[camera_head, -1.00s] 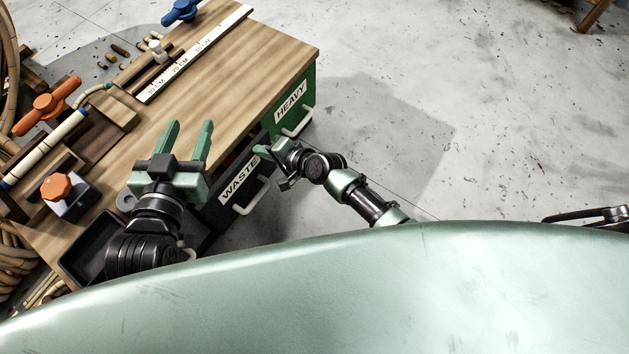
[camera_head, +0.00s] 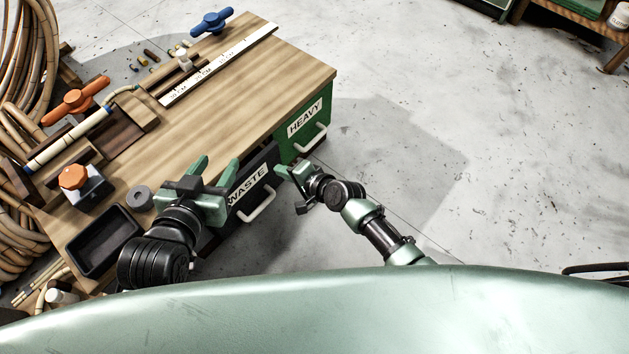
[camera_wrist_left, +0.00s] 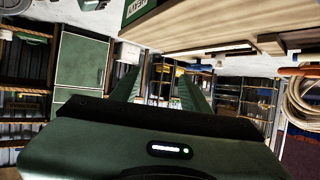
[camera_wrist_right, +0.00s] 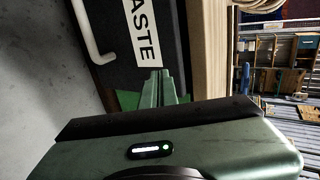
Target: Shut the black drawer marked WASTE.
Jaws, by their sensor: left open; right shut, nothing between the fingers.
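The black drawer marked WASTE (camera_head: 262,171) is in the bench's side, left of the green HEAVY drawer, with a pale handle (camera_head: 258,206). Its label also shows in the right wrist view (camera_wrist_right: 142,32). How far it stands out is hard to tell; my left gripper hides its left part. My left gripper (camera_head: 217,164) is open and empty at the bench edge by the drawer; its spread fingers show in the left wrist view (camera_wrist_left: 158,88). My right gripper (camera_head: 281,171) is shut and empty, right of the WASTE front; in its wrist view the closed fingers (camera_wrist_right: 160,78) point toward the front. Contact is unclear.
The green HEAVY drawer (camera_head: 304,130) is beside the black one. On the wooden bench top (camera_head: 255,85) are a black tray (camera_head: 104,241), a grey ring (camera_head: 140,198) and an orange-knobbed clamp (camera_head: 73,178). The floor (camera_head: 480,170) to the right is clear.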

